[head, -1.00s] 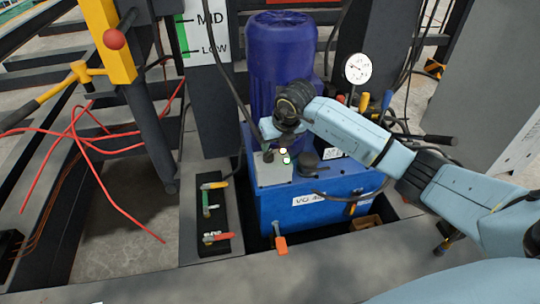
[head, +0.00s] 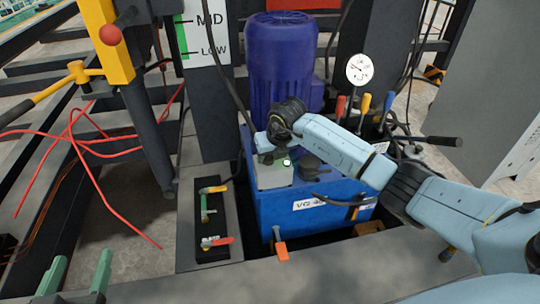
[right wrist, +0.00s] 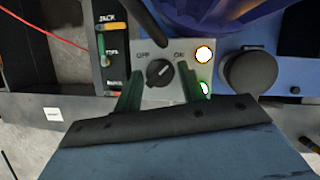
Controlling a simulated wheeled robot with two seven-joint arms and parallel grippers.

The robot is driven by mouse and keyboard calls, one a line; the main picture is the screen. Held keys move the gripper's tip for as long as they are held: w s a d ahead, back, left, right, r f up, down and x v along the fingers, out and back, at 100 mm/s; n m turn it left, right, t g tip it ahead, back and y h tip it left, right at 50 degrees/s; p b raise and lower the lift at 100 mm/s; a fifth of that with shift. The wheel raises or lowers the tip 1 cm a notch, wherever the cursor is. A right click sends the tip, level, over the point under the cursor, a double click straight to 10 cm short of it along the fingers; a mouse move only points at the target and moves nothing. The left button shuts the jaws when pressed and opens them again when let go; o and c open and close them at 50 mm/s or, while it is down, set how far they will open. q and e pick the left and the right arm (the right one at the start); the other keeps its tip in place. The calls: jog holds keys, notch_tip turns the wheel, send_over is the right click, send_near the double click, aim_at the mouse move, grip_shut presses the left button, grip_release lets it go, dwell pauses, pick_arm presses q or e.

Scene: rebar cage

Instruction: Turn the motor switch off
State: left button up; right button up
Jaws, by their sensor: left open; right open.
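The motor switch (right wrist: 159,72) is a black rotary knob on a grey panel (right wrist: 150,45), between the labels OFF at left and ON at right. Its pale mark seems to point up and right, towards ON. Two lamps shine beside it: an orange-rimmed one (right wrist: 204,54) and a green one (right wrist: 205,88). My right gripper (right wrist: 160,88) is open, its green fingers on either side of the knob; contact cannot be told. In the head view it hides the knob. My left gripper (head: 77,272) is open and empty at the bottom left.
The panel sits on a blue power unit (head: 310,205) below a purple motor (head: 283,65). A gauge (head: 360,69) and several coloured levers stand to the right. A lever block (head: 211,215) lies left. Red cables (head: 75,150) hang loose further left.

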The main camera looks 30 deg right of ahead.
jog(key=shift+c, duration=0.2)
jog(key=c, duration=0.6)
